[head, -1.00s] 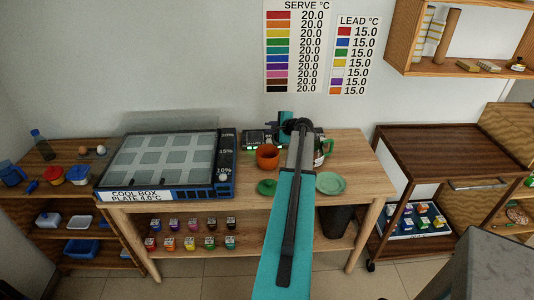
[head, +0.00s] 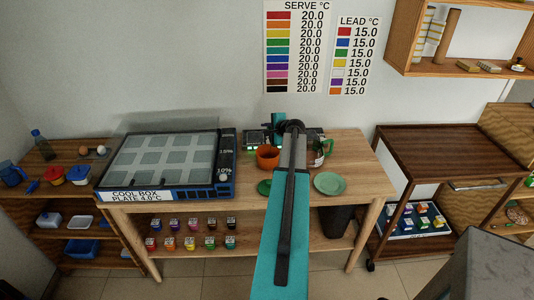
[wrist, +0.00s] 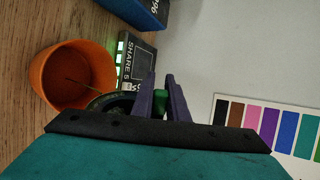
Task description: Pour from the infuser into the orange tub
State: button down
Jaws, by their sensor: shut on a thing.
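The orange tub (head: 267,158) stands upright on the wooden bench, just left of my arm; it also shows in the wrist view (wrist: 75,75), its open mouth facing the camera. My gripper (wrist: 161,80) is shut on the green handle of the infuser (wrist: 160,100). The infuser's dark round rim is beside the tub's near edge, partly hidden by my gripper body. A thin dark line crosses the tub's inside; I cannot tell whether it is a stream. In the head view my arm hides the gripper and most of the infuser.
A dark device with a green lit display (wrist: 135,60) sits by the tub. The cool box (head: 165,165) is to the left. A green lid (head: 264,187) and a green plate (head: 330,183) lie near my arm. A green-handled vessel (head: 318,152) stands to its right.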

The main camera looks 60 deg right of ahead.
jog(key=shift+w+a, duration=0.2)
jog(key=shift+a, duration=0.1)
jog(key=shift+w+a+f+n+g+h+b, duration=0.2)
jog(key=shift+w+a+n+g+h+b, duration=0.2)
jog(key=shift+a+n+h, duration=0.25)
jog(key=shift+w+a+f+n+g+h+b, duration=0.2)
jog(key=shift+w+a+n+g+h+b, duration=0.15)
jog(key=shift+n+h, duration=0.35)
dwell(2.3)
jog(key=shift+w+a+f+n+g+h, duration=0.2)
jog(key=shift+a+f+n+g+h, duration=0.2)
jog(key=shift+n, duration=0.35)
dwell(1.1)
jog(key=shift+w+a+f+n+g+h+p, duration=0.3)
jog(key=shift+a+f+n+h+p, duration=0.35)
jog(key=shift+p, duration=0.9)
dwell(0.4)
jog(key=shift+d+r, duration=0.1)
jog(key=shift+d, duration=0.1)
jog(key=shift+n+b, duration=0.25)
jog(key=shift+b, duration=0.4)
